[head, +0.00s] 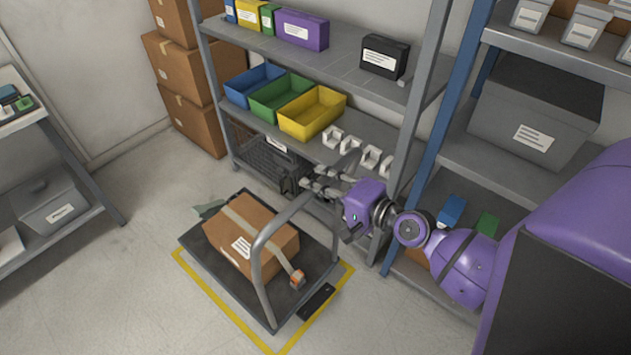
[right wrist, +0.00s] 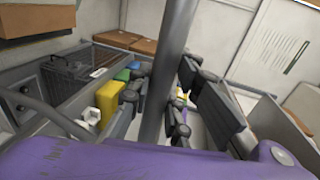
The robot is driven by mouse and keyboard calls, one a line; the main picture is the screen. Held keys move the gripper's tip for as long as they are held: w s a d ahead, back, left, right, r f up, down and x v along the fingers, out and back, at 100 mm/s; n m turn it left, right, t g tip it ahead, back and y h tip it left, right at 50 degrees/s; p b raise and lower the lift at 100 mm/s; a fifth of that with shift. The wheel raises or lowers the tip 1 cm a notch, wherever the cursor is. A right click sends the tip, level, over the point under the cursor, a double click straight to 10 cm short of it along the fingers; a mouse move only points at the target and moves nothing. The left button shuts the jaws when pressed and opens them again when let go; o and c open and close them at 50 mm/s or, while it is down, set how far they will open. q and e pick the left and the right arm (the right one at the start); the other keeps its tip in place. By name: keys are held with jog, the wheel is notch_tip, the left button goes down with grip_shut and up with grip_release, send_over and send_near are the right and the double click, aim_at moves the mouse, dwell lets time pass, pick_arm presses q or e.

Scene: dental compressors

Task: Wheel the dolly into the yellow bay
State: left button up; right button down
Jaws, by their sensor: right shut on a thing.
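The dolly (head: 205,258) has a dark flat deck and a grey tube handle (head: 262,275). It carries a taped brown carton (head: 265,228). Yellow floor tape (head: 205,291) outlines the bay and shows along the deck's near-left and near-right sides; the far sides are hidden or unseen, so I cannot tell whether the whole deck is inside. My purple right gripper (head: 318,183) is at the upper far part of the handle. In the right wrist view, the grey handle tube (right wrist: 170,65) passes between the dark fingers (right wrist: 165,105), which are shut on it. My left gripper is not in view.
A grey shelf rack (head: 355,135) with coloured bins and a black crate (head: 262,155) stands close behind the dolly. Stacked cartons (head: 185,60) stand at the back left. A workbench (head: 60,150) is at the left. Floor is clear at the front left.

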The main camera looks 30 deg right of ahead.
jog(key=shift+s+f, duration=0.1)
jog(key=shift+f, duration=0.1)
jog(key=c, duration=2)
grip_release()
jog(key=o, duration=0.4)
jog(key=shift+s+d+r, duration=0.1)
jog(key=shift+s+r, duration=0.05)
jog(key=shift+s, duration=0.05)
jog(key=shift+w, duration=0.1)
jog(key=v, duration=1.2)
